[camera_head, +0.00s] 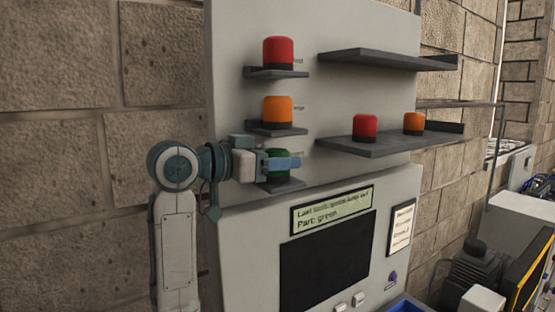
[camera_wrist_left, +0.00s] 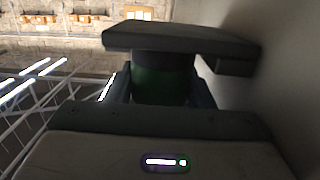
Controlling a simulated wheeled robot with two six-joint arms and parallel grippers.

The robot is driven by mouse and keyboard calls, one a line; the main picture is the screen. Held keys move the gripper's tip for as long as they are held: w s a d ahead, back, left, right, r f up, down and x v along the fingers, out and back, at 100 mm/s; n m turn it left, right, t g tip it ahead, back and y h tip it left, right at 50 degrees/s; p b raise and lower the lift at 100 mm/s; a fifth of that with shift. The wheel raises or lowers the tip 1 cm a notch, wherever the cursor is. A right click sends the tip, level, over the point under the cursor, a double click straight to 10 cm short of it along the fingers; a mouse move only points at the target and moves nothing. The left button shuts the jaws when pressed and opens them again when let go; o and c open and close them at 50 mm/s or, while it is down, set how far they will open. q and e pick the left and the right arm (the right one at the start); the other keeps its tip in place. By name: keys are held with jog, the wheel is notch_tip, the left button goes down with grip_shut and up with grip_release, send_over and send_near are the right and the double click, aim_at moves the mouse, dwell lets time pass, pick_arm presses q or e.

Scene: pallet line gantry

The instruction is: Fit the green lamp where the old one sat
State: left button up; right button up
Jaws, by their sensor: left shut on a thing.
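A green lamp (camera_head: 279,177) with a dark base is at the lowest small bracket (camera_head: 282,187) on the grey panel. My left gripper (camera_head: 284,163) is shut on it from the left, with a blue finger across its front. In the left wrist view, which looks upside down, the green lamp (camera_wrist_left: 160,82) sits between the fingers, and its dark base meets the bracket plate (camera_wrist_left: 180,40) or is very close to it. The fingers hide much of the lamp. My right gripper is not in view.
A red lamp (camera_head: 278,51) and an orange lamp (camera_head: 277,109) stand on brackets above. The lower right shelf (camera_head: 375,146) holds another red and orange lamp; the upper shelf (camera_head: 385,60) is bare. A display (camera_head: 332,210) below reads "Part: green".

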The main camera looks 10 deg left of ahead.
pick_arm(q)
jog(key=o, duration=0.8)
jog(key=shift+w+d+f, duration=0.1)
jog(key=shift+f, duration=0.05)
jog(key=o, duration=0.3)
jog(key=shift+w+d, duration=0.1)
jog(key=shift+w, duration=0.05)
jog(key=shift+r, duration=0.25)
jog(key=shift+s+a+f, duration=0.1)
jog(key=shift+s+a, duration=0.1)
jog(key=shift+a, duration=0.1)
jog(key=b+v, duration=0.5)
jog(key=v, duration=0.6)
jog(key=shift+s, duration=0.25)
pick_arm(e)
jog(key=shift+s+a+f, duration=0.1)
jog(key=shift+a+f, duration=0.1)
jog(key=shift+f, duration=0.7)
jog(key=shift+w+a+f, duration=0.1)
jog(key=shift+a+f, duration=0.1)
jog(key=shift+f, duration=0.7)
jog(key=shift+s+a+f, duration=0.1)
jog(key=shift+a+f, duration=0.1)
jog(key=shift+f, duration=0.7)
pick_arm(q)
jog(key=shift+a, duration=0.15)
